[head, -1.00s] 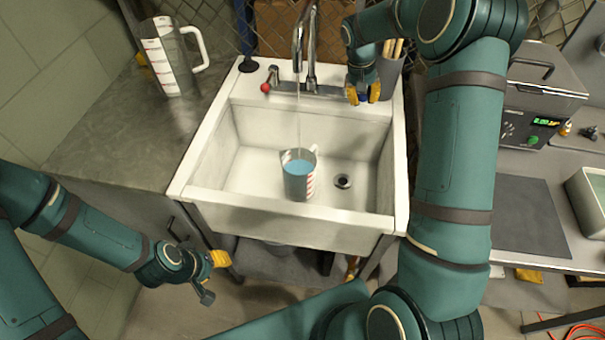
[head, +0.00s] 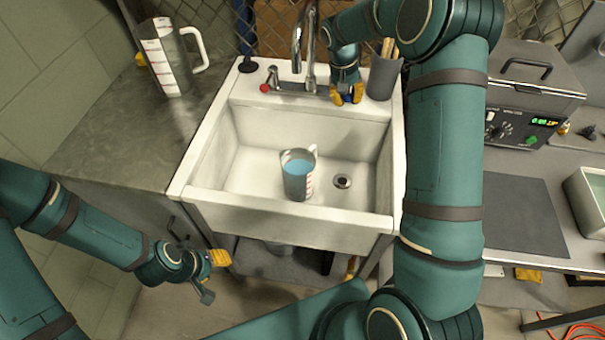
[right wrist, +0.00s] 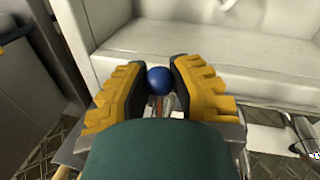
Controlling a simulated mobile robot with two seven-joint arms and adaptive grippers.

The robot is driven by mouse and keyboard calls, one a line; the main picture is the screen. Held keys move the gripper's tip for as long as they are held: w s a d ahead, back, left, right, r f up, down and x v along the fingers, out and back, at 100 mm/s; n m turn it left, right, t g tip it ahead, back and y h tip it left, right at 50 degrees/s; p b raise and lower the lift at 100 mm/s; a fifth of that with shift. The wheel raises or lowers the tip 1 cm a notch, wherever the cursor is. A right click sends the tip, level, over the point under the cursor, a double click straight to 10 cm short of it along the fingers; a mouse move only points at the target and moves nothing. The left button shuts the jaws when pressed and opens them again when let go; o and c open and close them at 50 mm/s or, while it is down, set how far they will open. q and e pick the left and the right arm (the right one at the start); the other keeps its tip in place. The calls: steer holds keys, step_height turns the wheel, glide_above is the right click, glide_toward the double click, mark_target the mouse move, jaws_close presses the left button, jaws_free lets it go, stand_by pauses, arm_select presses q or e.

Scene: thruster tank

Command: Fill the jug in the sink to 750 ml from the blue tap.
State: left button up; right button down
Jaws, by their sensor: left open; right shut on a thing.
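The jug (head: 298,182) stands upright in the white sink (head: 262,215), left of the drain. It holds blue-looking water close to its rim; I cannot read the level on its red marks. The tap spout (head: 304,40) is above the jug and no stream shows from it. The red tap knob (head: 264,88) is at the left of the tap base. My right gripper (head: 347,97) is at the right of the tap, shut on the blue tap knob (right wrist: 159,80), which shows between its fingers in the right wrist view. My left gripper (head: 214,275) is open and empty, low in front of the counter.
A second, larger jug (head: 165,62) stands on the grey counter (head: 120,135) at the left. A grey holder (head: 383,78) with wooden sticks stands right of my right gripper. A machine with a green display (head: 530,95) is at the right.

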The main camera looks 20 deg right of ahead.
steer(key=shift+w+a+r, duration=0.2)
steer(key=shift+w+a, duration=0.1)
steer(key=shift+a, duration=0.05)
steer(key=c, duration=0.8)
jaws_free()
steer(key=shift+f, duration=0.1)
steer(key=shift+d, duration=0.1)
step_height(320, 180, up, 18)
steer(key=a+p, duration=0.2)
steer(key=p, duration=0.4)
steer(key=shift+w+a, duration=0.2)
steer(key=shift+w, duration=0.15)
steer(key=shift+f, duration=0.15)
